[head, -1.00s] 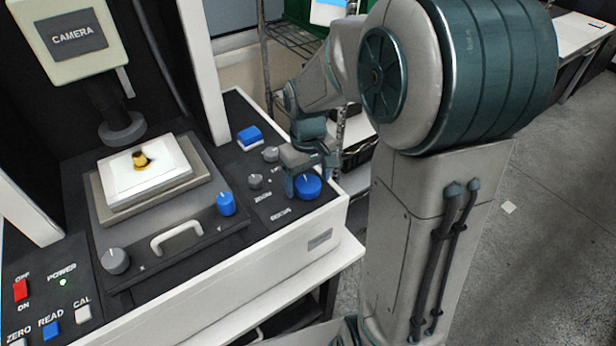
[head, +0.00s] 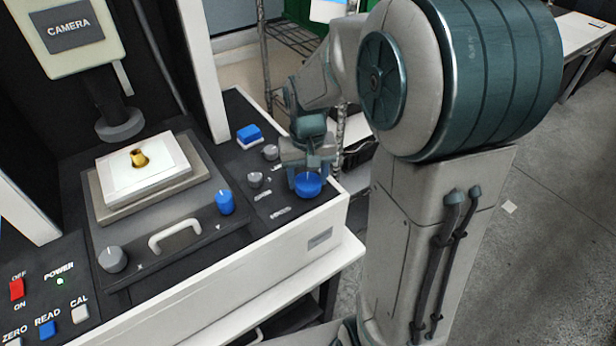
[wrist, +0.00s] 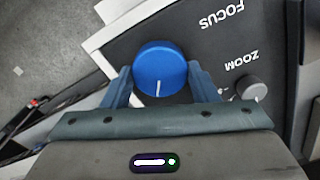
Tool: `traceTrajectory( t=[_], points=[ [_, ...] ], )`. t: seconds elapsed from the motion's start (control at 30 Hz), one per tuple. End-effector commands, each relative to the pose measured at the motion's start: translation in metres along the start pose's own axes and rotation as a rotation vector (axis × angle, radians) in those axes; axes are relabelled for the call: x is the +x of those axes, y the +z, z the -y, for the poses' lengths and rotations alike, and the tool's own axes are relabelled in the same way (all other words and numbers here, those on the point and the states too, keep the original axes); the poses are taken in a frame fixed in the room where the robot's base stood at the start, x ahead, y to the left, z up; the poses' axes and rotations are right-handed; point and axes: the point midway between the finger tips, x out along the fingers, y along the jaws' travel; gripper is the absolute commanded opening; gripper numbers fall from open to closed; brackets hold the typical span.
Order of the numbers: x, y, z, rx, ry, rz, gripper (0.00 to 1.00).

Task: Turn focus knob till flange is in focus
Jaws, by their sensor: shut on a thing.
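The blue focus knob (head: 308,184) sits at the right end of the machine's black panel. In the wrist view the knob (wrist: 160,68) lies between my two fingers beside the FOCUS label (wrist: 221,15), and its white pointer line faces my palm. My gripper (head: 307,172) is over the knob and shut on its sides. The brass flange (head: 138,157) stands on the white stage plate (head: 165,180) under the camera (head: 75,35). No screen is in view, so I cannot tell how sharp the flange looks.
The grey zoom knob (wrist: 249,87) is close beside my gripper. Another grey knob (head: 270,152), a blue block-shaped button (head: 249,134) and a blue stage knob (head: 225,202) are nearby. A wire shelf (head: 290,40) stands behind my arm.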

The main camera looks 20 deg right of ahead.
Motion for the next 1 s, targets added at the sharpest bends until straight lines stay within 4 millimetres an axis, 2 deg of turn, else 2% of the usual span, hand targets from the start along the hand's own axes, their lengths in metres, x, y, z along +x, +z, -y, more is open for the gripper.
traceTrajectory(
  t=[0.2,0.5,0.53,0.6,0.87,1.0],
  points=[
    [-0.001,-0.001,0.000,0.091,0.000,-0.002,0.31],
    [-0.001,-0.001,0.000,0.094,0.000,-0.003,0.31],
    [-0.001,-0.001,0.000,0.094,0.000,-0.003,0.62],
    [-0.001,-0.001,0.000,0.094,0.000,-0.002,0.75],
    [-0.001,0.000,0.000,0.093,0.000,-0.001,0.75],
    [-0.011,-0.001,0.000,0.093,0.000,-0.004,0.75]
  ],
)
